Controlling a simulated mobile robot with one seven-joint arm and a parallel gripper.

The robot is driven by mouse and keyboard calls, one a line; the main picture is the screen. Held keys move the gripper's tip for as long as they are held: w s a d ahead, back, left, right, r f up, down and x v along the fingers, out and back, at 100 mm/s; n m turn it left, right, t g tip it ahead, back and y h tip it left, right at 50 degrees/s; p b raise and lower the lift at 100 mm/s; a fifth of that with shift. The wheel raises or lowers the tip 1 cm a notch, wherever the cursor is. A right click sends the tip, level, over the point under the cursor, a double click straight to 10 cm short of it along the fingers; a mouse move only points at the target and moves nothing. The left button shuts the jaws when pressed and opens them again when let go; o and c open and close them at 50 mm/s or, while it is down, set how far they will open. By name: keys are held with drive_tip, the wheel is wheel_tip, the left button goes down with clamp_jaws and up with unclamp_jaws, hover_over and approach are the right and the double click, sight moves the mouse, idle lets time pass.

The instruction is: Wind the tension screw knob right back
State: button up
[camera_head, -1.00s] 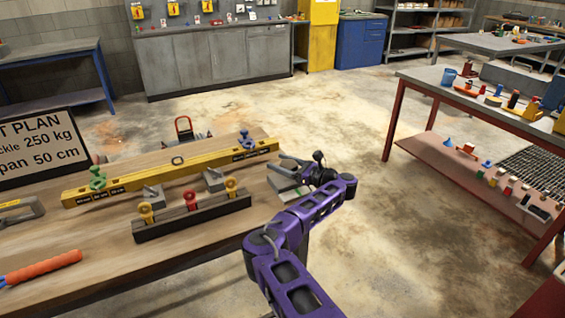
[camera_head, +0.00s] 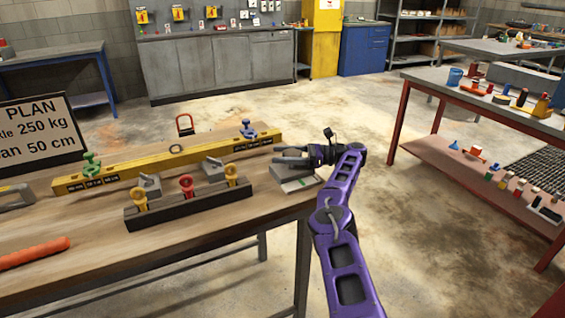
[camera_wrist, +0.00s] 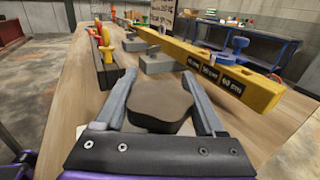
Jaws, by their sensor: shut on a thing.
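My gripper (camera_head: 281,155) is over the right end of the workbench. In the wrist view its two fingers (camera_wrist: 161,105) stand on either side of a dark brown, lobed knob (camera_wrist: 160,98) and are shut on it. The knob's underside and any screw below it are hidden. In the head view I cannot make out the knob by my gripper. A grey block with a pale edge (camera_head: 298,184) lies on the bench below my gripper.
A yellow beam (camera_head: 150,169) with green and blue clamps lies left of my gripper. A sign (camera_head: 38,135) stands at the left.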

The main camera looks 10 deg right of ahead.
drive_tip(key=shift+s+a+n+g+b, duration=0.15)
drive_tip(key=shift+n+g+b, duration=0.35)
drive_tip(key=shift+b, duration=0.5)
drive_tip(key=o, duration=1.3)
drive_tip(key=shift+o, duration=0.2)
drive_tip(key=shift+d, duration=0.3)
